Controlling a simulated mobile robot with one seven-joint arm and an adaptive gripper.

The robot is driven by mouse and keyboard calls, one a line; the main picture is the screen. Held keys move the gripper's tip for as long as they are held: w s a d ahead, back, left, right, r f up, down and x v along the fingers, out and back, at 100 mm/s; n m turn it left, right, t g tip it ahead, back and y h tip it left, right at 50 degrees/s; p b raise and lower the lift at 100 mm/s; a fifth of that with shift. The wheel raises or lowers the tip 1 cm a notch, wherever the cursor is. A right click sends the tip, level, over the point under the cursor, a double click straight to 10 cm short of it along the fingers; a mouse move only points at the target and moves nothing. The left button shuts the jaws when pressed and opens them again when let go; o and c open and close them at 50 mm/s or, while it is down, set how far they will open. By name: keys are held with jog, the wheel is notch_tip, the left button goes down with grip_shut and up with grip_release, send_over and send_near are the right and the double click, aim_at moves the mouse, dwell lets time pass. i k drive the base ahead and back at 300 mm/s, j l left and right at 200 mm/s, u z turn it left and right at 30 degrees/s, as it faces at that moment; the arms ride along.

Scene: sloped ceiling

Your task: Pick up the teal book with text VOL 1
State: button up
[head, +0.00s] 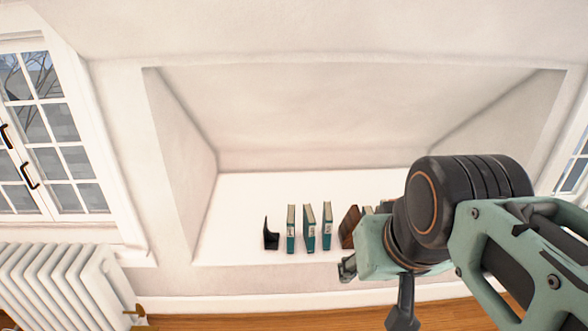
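Several teal books stand upright on the white alcove shelf (245,210). Three show clearly: a left one (291,230), a middle one (309,230) and a right one (326,228). Their spine labels are too small to read, so I cannot tell which is VOL 1. More book tops (367,210) show partly behind my arm. My gripper (347,269) is at the front of the shelf, below and right of the three books, and appears apart from them. It is mostly hidden by my arm, and its finger opening is not clear.
A black bookend (270,236) stands left of the books. A brown wooden object (349,227) stands right of the three books. Sloped walls enclose the shelf. A white radiator (65,285) and window (45,130) are at left. The shelf's left part is clear.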

aim_at(290, 223)
jog(key=u, duration=0.2)
jog(key=i+j+z, duration=0.35)
jog(key=i+j, duration=0.15)
jog(key=i+j+z, duration=0.15)
jog(key=j, duration=0.3)
jog(key=i+j+z, duration=0.15)
jog(key=j, duration=0.25)
jog(key=i+l+z, duration=0.3)
jog(key=j+u, duration=0.1)
jog(key=j, duration=0.3)
jog(key=k, duration=0.1)
